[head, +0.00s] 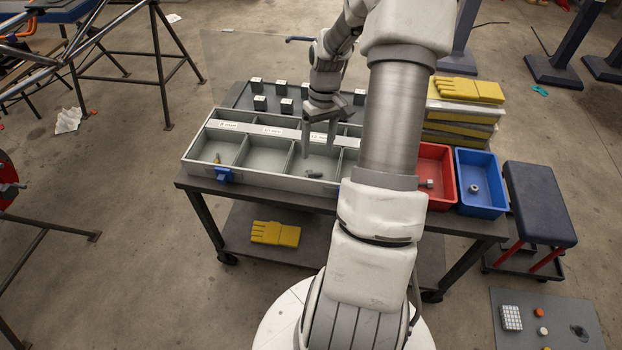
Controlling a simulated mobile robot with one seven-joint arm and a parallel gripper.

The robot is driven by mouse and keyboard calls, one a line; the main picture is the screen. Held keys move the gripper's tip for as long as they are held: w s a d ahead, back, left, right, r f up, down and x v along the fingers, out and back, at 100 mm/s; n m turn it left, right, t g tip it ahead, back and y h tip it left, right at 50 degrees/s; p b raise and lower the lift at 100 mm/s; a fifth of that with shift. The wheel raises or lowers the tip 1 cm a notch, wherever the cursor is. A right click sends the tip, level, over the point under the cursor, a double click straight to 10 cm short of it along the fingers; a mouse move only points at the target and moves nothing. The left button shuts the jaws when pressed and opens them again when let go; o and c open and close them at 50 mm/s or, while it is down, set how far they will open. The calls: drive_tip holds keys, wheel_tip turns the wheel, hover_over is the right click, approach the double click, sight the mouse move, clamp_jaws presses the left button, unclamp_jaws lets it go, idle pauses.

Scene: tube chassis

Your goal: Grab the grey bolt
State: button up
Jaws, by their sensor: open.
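The grey bolt (314,174) lies on the floor of a front compartment in the grey divided tray (265,182) on the cart. My gripper (318,149) points down above that compartment, with its fingers apart and nothing seen between them. The bolt appears just below and in front of the fingertips in the head view; the exact height gap is hard to tell. My arm hides the right part of the tray.
A brass-coloured piece (217,158) lies in the left front compartment. Low divider walls surround the bolt. A red bin (450,163) and a blue bin (482,205) each hold a nut-like part at right. Small dark blocks (281,88) stand behind the tray. Yellow gloves (470,90) top a stack.

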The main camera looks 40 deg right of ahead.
sight(315, 174)
drive_tip(key=f+b, duration=0.1)
drive_tip(key=f, duration=0.1)
drive_tip(key=a+f+b, duration=0.1)
drive_tip(key=f, duration=0.1)
drive_tip(key=f+b, duration=0.1)
drive_tip(key=f, duration=0.2)
drive_tip(key=shift+s+a, duration=0.25)
drive_tip(key=shift+s, duration=0.15)
drive_tip(key=c, duration=1.1)
drive_tip(key=shift+r, duration=0.2)
